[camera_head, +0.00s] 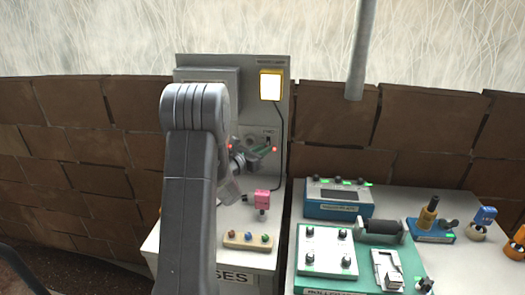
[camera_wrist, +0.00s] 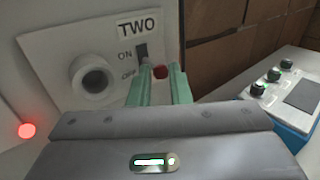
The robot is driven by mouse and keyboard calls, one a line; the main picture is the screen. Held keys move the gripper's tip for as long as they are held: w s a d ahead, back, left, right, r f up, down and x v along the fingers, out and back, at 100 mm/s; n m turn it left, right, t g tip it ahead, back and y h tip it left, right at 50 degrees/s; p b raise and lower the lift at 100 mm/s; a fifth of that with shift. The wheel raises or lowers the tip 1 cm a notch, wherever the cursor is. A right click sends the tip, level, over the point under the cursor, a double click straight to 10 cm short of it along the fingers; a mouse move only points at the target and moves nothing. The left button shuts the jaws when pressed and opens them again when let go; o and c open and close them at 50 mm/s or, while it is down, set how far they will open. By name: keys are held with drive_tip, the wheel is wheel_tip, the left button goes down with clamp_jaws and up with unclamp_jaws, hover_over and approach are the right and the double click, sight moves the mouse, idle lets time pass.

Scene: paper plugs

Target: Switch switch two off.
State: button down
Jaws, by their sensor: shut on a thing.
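Switch two (camera_wrist: 142,50) is a dark switch on a pale panel, under the label TWO and beside the words ON and OFF. My gripper's left finger overlaps its lower end, and I cannot tell its setting. My gripper (camera_wrist: 160,76) has green fingertips just in front of and below the switch. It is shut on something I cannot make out. A small dark red round spot (camera_wrist: 160,72) shows between the fingertips; I cannot tell whether it is held or behind them. In the head view my gripper (camera_head: 268,150) is at the upright panel (camera_head: 220,66).
A round socket (camera_wrist: 93,80) and a glowing red lamp (camera_wrist: 27,130) are left of the switch. A lit yellow-framed lamp (camera_head: 270,85) is above. A pink block (camera_head: 262,197) and wooden peg board (camera_head: 250,241) stand below. Devices (camera_head: 338,200) crowd the right table.

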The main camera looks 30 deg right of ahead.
drive_tip(key=f+h+b, duration=0.1)
drive_tip(key=b, duration=0.4)
drive_tip(key=shift+f+m, duration=0.1)
drive_tip(key=shift+m, duration=0.3)
drive_tip(key=b, duration=0.3)
drive_tip(key=shift+f+m+h, duration=0.2)
drive_tip(key=shift+m+h, duration=0.1)
drive_tip(key=b, duration=0.3)
drive_tip(key=m+h+b, duration=0.1)
drive_tip(key=b, duration=0.2)
drive_tip(key=shift+w+d+f+h, duration=0.1)
drive_tip(key=shift+w+f+h, duration=0.05)
drive_tip(key=shift+f+h, duration=0.2)
drive_tip(key=shift+m+b, duration=0.3)
drive_tip(key=shift+b, duration=0.5)
drive_tip(key=shift+r, duration=0.2)
drive_tip(key=c, duration=1.4)
unclamp_jaws()
